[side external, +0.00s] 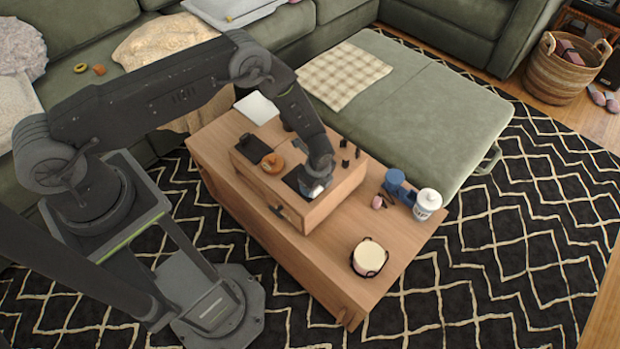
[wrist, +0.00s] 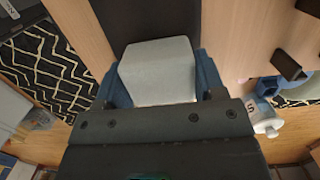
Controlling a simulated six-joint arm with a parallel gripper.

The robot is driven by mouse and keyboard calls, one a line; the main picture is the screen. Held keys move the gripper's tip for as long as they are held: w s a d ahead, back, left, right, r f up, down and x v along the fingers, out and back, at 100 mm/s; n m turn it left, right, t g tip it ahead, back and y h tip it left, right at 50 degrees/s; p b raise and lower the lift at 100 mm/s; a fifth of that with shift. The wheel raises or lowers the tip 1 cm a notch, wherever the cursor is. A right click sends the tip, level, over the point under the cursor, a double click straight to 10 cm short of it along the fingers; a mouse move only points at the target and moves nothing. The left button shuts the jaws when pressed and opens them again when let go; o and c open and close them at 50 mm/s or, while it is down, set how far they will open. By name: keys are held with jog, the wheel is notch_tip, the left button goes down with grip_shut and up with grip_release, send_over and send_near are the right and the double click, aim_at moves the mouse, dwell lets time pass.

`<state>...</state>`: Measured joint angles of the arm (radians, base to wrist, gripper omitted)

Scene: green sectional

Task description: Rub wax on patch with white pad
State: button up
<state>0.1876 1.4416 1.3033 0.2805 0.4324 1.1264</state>
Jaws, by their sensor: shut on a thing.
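The white pad (wrist: 158,72) is a pale block between the blue fingers of my gripper (wrist: 160,88) in the wrist view. My gripper (side external: 318,176) is shut on it, low over the front right of the wooden box top in the side view. A dark patch (side external: 297,180) lies on the box top beside the gripper. A dark strip (wrist: 150,18) also shows just beyond the pad in the wrist view. I cannot tell whether the pad touches it. A second dark patch (side external: 254,149) lies further back left, next to a round orange-brown item (side external: 273,163). Which thing holds the wax is unclear.
The wooden box (side external: 322,208) stands on a coffee table (side external: 290,252). To its right are a blue item (side external: 394,180), a white-lidded jar (side external: 428,203) and a round cream-topped container (side external: 369,257). Small black pieces (side external: 344,144) stand on the box's right side.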

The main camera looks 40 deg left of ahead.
aim_at(291, 171)
jog(key=shift+d+f, duration=0.15)
jog(key=shift+d, duration=0.8)
jog(key=shift+a, duration=3.65)
jog(key=shift+s+a, duration=0.1)
jog(key=shift+a, duration=1.85)
jog(key=shift+r, duration=3.05)
notch_tip(291, 171, up, 3)
jog(key=shift+f, duration=0.1)
